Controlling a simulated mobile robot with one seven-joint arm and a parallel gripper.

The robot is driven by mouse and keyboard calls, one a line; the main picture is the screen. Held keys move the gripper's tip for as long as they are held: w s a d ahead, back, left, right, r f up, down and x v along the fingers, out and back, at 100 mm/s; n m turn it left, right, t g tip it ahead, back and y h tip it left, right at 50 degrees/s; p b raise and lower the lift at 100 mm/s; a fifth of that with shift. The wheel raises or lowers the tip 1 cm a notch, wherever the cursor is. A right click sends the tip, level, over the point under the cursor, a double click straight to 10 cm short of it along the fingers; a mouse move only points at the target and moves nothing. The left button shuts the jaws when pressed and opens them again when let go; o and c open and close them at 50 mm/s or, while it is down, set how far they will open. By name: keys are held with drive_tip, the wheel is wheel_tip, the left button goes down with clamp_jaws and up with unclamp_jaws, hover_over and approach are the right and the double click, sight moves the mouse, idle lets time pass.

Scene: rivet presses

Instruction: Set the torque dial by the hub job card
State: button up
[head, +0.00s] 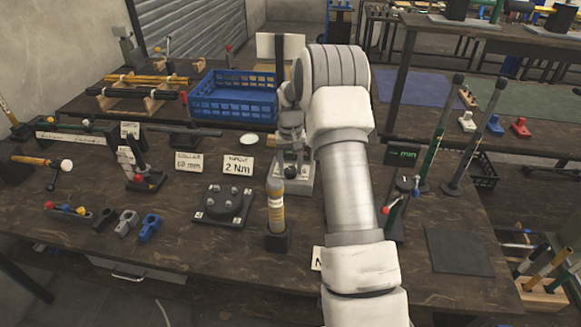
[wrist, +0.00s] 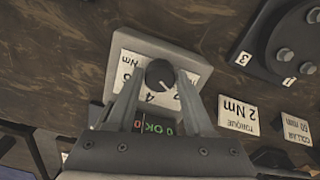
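The torque dial is a dark round knob (wrist: 160,74) on a white numbered face, set in a grey housing (wrist: 200,66). In the head view the dial housing (head: 301,186) stands mid-bench, partly hidden by my arm. My gripper (wrist: 161,82) is over the dial, with one finger on each side of the knob. The fingers are spread; I cannot tell whether they touch it. Part of the numbered face is hidden, and a digit 4 shows between the fingers. The job card (head: 238,167) reads "TORQUE 2 Nm"; it also shows upside down in the wrist view (wrist: 238,114).
A "COLLAR 60 mm" card (head: 188,163) stands left of the torque card. A round bolted hub (head: 224,205) lies in front. A holder with a yellowish tool (head: 276,210) stands near the dial. A blue crate (head: 233,98) is behind. Upright levers (head: 435,135) stand on the right.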

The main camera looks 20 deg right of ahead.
sight(291, 169)
drive_tip(key=o, duration=0.3)
drive_tip(key=shift+r, duration=0.1)
drive_tip(key=shift+r+p, duration=0.8)
drive_tip(key=shift+r, duration=7.85)
